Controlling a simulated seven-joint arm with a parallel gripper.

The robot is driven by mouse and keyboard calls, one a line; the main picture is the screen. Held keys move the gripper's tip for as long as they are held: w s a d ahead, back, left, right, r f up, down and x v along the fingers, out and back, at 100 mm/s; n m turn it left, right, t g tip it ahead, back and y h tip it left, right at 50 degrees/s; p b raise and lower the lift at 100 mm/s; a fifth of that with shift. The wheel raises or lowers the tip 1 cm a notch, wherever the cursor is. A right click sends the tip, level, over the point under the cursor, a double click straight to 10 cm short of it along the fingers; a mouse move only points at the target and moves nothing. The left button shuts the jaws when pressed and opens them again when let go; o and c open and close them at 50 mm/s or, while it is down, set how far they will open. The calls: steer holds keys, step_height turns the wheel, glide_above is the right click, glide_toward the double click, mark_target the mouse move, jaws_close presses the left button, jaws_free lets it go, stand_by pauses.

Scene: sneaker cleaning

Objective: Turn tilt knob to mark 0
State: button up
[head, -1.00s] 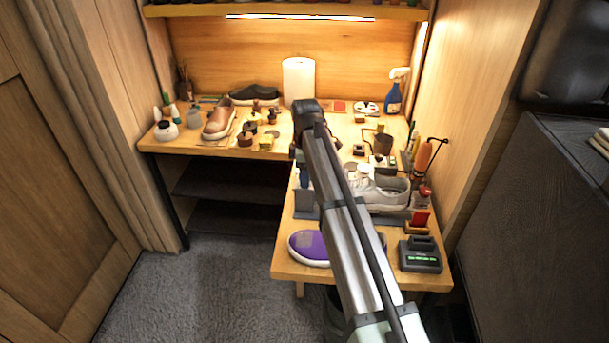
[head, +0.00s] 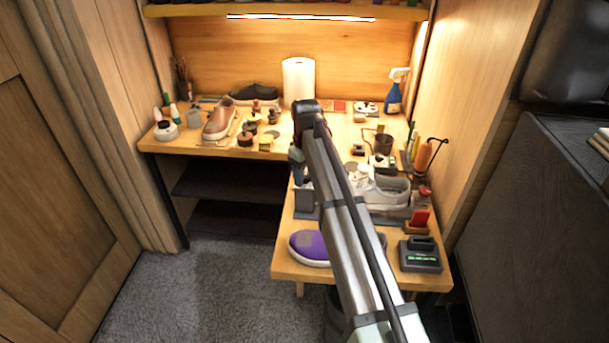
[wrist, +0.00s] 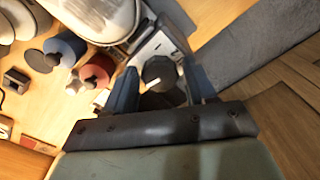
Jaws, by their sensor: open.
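The dark round tilt knob (wrist: 159,70) shows in the wrist view on a pale bracket plate (wrist: 153,45), with a short white line on its face. My gripper (wrist: 161,82) is open, its two blue-grey fingers on either side of the knob. I cannot tell whether either finger touches it. No scale mark or 0 is readable. In the head view my gripper (head: 297,168) is mostly hidden by my arm, beside the grey stand (head: 305,199). The light grey sneaker (head: 388,189) is right of it. The knob cannot be made out there.
A purple sneaker (head: 309,246) lies at the table's front edge. A dark device with green lights (head: 421,258) stands at front right. Red and blue jars (wrist: 97,68) are left of the knob in the wrist view. Bottles and a spray bottle (head: 395,94) stand farther back.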

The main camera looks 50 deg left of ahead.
steer(key=m, duration=0.4)
steer(key=shift+m, duration=0.3)
steer(key=m, duration=0.4)
steer(key=shift+c, duration=0.4)
steer(key=c, duration=0.7)
steer(key=shift+n, duration=0.9)
steer(key=o, duration=0.8)
steer(key=shift+r, duration=0.15)
